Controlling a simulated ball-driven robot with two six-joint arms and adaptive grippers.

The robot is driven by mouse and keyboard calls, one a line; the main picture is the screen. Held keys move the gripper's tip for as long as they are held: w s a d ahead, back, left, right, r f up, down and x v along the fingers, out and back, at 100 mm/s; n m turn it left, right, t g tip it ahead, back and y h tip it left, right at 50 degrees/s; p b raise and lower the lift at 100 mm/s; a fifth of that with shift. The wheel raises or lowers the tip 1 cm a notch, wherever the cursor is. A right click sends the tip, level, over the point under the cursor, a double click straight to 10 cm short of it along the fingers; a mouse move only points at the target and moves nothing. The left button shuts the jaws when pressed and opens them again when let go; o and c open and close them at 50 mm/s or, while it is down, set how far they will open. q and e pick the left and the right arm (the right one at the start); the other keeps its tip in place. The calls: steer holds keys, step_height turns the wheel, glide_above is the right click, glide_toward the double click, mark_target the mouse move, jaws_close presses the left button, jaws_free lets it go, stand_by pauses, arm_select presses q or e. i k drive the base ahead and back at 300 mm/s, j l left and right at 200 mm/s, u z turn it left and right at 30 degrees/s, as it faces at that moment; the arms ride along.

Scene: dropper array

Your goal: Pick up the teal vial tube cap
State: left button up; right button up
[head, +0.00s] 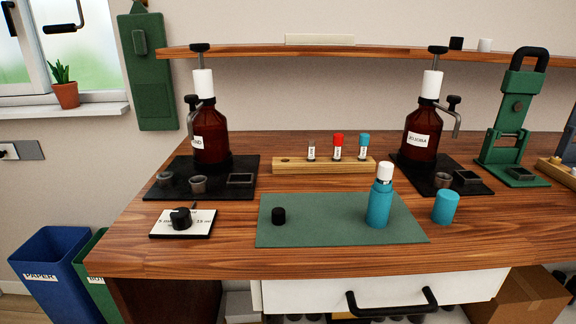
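A small vial with a teal cap (364,140) stands upright in the wooden rack (290,167) at the middle of the table. To its left in the rack stand a red-capped vial (337,142) and a vial with a pale or clear top (311,150). A larger teal cylinder (446,208), which looks like a cap, stands on the wood right of the green mat. Neither of my grippers shows in the head view.
A teal bottle with a white top (379,207) and a small black cap (278,215) stand on the green mat (325,222), in front of the rack. Brown pump bottles (211,137) (421,135) flank the rack on black trays. A shelf (350,54) runs above.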

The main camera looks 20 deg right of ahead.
mark_target(445, 203)
steer(key=z, duration=1.4)
